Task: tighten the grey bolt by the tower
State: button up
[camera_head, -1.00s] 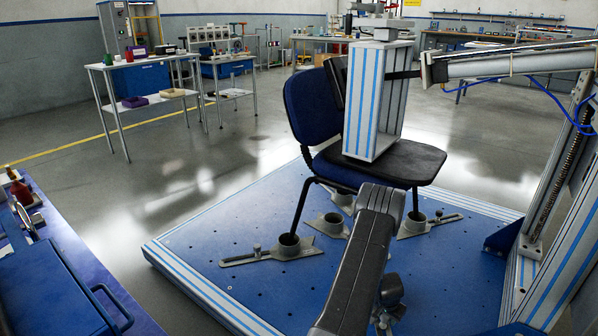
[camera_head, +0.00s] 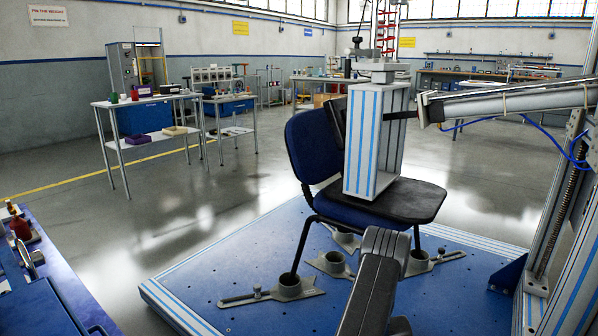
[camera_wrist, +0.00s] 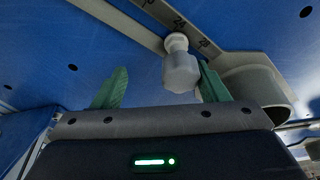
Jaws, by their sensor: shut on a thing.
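In the wrist view, the grey bolt (camera_wrist: 180,70) has a faceted knob and stands on a slotted grey bar with printed numbers (camera_wrist: 190,28). My gripper (camera_wrist: 160,86) has two green fingers. The right finger touches or nearly touches the knob, and the left finger shows apart from it in this view. The jaws are shut on the bolt. A grey round cup (camera_wrist: 258,88) is just right of the fingers. In the head view the gripper and this bolt are hidden or out of frame. The tower (camera_head: 560,220) stands at the right edge.
A blue chair (camera_head: 322,150) stands on the blue plate (camera_head: 215,290) with its legs in grey cups. Another bolt (camera_head: 257,292) is at the left foot. A blue case (camera_head: 45,310) is at the lower left.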

jog(key=shift+s+p, duration=0.5)
jog(key=shift+p, duration=0.2)
jog(key=n+p, duration=0.1)
jog(key=p, duration=0.5)
jog(key=n+p, duration=0.1)
jog(key=p, duration=0.1)
jog(key=shift+w+d+p, duration=0.15)
jog(key=shift+w+p, duration=0.1)
jog(key=shift+p, duration=0.15)
jog(key=p, duration=0.3)
jog(key=shift+n+y, duration=0.3)
jog(key=shift+f+b, duration=0.25)
jog(key=shift+b, duration=0.15)
jog(key=shift+n+b, duration=0.35)
jog(key=shift+n, duration=0.15)
jog(key=shift+w+r, duration=0.15)
jog(key=shift+n+t+b, duration=0.3)
jog(key=shift+n+b, duration=0.1)
